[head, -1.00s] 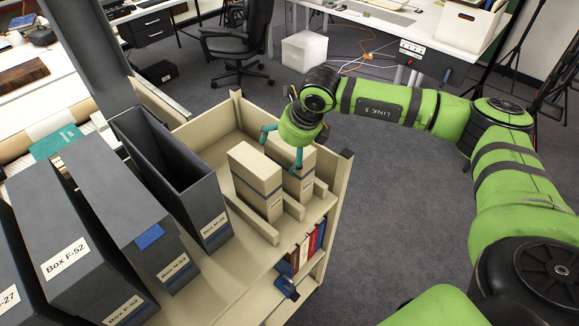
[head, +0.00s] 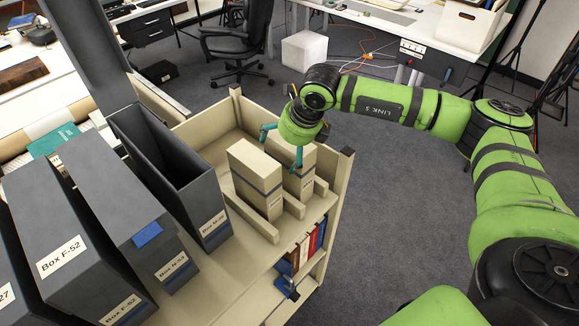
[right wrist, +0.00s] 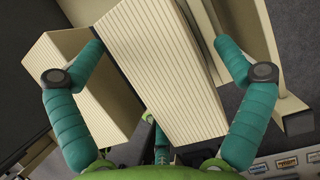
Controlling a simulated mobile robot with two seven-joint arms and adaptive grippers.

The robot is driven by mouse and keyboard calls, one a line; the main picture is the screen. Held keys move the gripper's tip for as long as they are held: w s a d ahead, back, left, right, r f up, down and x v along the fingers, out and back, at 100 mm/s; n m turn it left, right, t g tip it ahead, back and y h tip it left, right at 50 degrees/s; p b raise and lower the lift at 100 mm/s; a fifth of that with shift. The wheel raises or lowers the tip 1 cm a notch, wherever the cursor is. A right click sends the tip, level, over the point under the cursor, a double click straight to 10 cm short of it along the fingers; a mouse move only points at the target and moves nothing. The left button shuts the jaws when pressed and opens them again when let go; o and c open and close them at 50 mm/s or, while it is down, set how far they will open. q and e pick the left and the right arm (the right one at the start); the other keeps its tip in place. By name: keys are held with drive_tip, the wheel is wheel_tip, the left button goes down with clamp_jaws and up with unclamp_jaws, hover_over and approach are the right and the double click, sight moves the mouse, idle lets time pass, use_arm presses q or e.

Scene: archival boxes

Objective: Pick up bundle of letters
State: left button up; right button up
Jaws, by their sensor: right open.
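Two cream bundles of letters with dark bands stand upright side by side between low dividers on the cart's top shelf. One is the nearer left bundle (head: 257,178); the other is the right bundle (head: 302,172), partly hidden by my gripper. My right gripper (head: 282,152) is over the right bundle with its teal fingers spread. In the right wrist view, the ridged top of the right bundle (right wrist: 165,75) lies between the open fingers (right wrist: 158,45). The left bundle (right wrist: 60,85) is beyond the left finger. Contact with the fingers cannot be told. My left gripper is out of view.
The beige cart (head: 341,185) has raised edges and corner posts. An open, empty-looking grey box (head: 190,185) and several labelled grey archival boxes, including Box F-52 (head: 60,235), stand to the left. Books (head: 305,248) fill a lower shelf.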

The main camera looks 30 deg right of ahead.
drive_tip(key=shift+r, duration=0.1)
drive_tip(key=c, duration=1.7)
drive_tip(key=shift+c, duration=0.2)
